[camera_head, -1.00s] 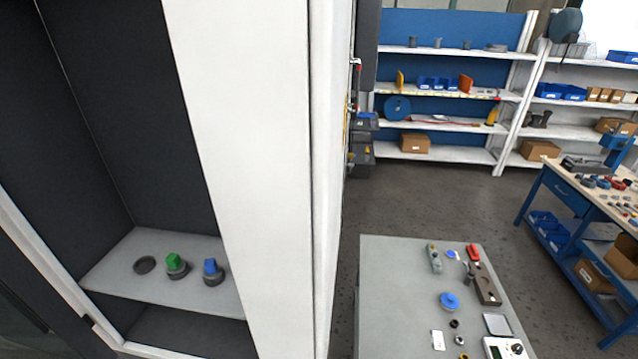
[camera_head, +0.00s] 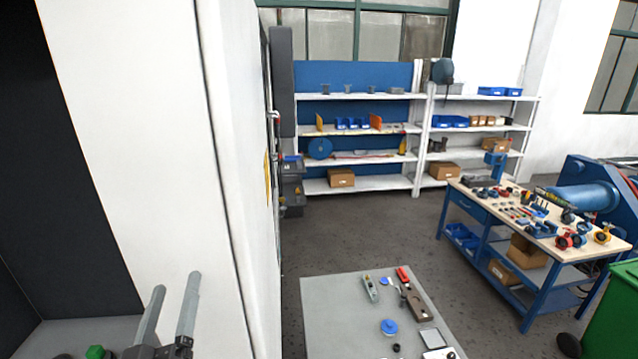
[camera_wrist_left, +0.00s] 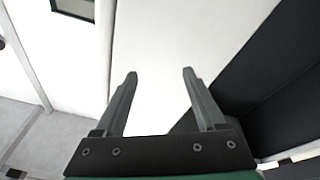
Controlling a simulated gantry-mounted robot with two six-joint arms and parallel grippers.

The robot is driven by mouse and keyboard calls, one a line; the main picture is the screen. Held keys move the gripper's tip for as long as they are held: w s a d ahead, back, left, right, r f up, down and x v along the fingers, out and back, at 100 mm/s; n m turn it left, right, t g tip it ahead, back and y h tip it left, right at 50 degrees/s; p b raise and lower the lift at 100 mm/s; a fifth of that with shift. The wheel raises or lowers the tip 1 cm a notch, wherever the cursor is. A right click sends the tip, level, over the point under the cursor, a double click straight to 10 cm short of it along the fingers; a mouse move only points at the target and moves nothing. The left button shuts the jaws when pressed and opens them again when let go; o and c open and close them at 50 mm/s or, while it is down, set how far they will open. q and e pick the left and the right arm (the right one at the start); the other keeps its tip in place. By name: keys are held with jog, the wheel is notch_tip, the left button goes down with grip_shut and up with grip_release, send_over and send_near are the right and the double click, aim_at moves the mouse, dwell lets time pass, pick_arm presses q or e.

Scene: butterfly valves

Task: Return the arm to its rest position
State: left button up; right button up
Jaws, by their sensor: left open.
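My left gripper (camera_head: 176,284) rises at the lower left of the head view, with its two grey fingers apart and nothing between them. The left wrist view also shows its open fingers (camera_wrist_left: 160,73), pointing toward a white panel. In the head view the gripper is in front of the white cabinet panel (camera_head: 140,130), near the cabinet shelf (camera_head: 70,333). A green-topped part (camera_head: 95,352) sits at the bottom edge beside the gripper, mostly cut off. My right gripper is in no view.
A grey table (camera_head: 335,310) with small parts stands to the right of the cabinet. A blue workbench (camera_head: 490,235) with many parts and shelving (camera_head: 370,185) are farther back. Open floor (camera_head: 380,235) lies between them.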

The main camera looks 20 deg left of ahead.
pick_arm(q)
jog(key=s+d+r+m+t+h, duration=0.3)
jog(key=d+r, duration=0.1)
jog(key=r, duration=0.5)
jog(key=s+d+r+m+t+h+p, duration=0.1)
jog(key=s+d+r+m+t+h, duration=0.1)
jog(key=r, duration=0.8)
jog(key=s+d+r+m+t+h+p, duration=0.1)
jog(key=s+d+r+m+t+h, duration=0.2)
jog(key=r, duration=0.7)
jog(key=d+m+h, duration=0.2)
jog(key=d, duration=0.1)
jog(key=shift+s+d+m+t+h, duration=0.3)
jog(key=shift+s+h, duration=0.1)
jog(key=o, duration=0.4)
jog(key=shift+r, duration=0.1)
jog(key=shift+o, duration=0.2)
jog(key=shift+a, duration=0.1)
